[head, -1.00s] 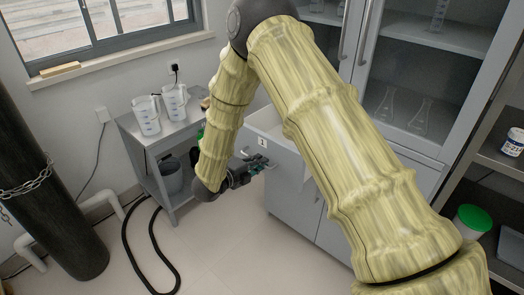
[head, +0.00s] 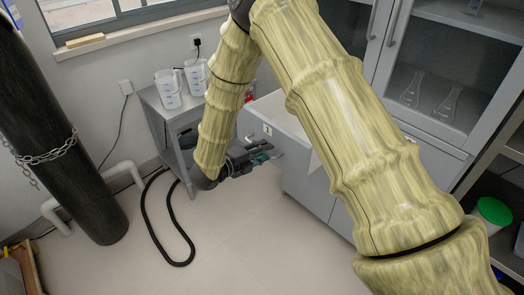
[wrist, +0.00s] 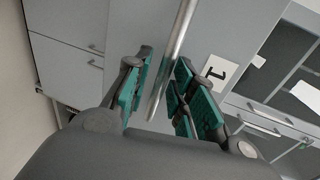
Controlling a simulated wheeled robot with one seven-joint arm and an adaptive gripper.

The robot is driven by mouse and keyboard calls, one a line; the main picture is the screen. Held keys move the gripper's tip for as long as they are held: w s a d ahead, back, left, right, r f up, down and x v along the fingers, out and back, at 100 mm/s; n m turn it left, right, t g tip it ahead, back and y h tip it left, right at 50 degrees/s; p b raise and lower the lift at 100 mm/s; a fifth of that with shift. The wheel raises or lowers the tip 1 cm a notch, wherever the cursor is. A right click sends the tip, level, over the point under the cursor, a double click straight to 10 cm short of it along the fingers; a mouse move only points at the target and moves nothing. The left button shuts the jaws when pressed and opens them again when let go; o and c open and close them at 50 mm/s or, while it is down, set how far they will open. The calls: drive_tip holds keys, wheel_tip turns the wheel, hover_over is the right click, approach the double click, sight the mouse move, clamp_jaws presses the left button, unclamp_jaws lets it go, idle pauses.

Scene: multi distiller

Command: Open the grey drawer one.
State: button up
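The grey drawer one (head: 291,134), with a white "1" label (head: 268,130), stands pulled out from the grey cabinet, and its pale inside shows from above. In the wrist view its front carries the "1" label (wrist: 217,72) and a round metal bar handle (wrist: 175,45). My gripper (head: 262,155) is at the drawer front. In the wrist view my gripper (wrist: 166,85) has its teal-padded fingers on either side of the handle, with visible gaps beside the bar. The fingers look open around it. My arm hides part of the drawer's right side.
A metal side table (head: 157,105) with two measuring jugs (head: 169,90) stands left of the drawer. A black hose (head: 150,225) lies on the floor. A chained dark cylinder (head: 65,150) stands at left. The floor in front is clear.

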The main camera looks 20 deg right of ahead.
idle(0.3)
drive_tip(key=v, duration=1.2)
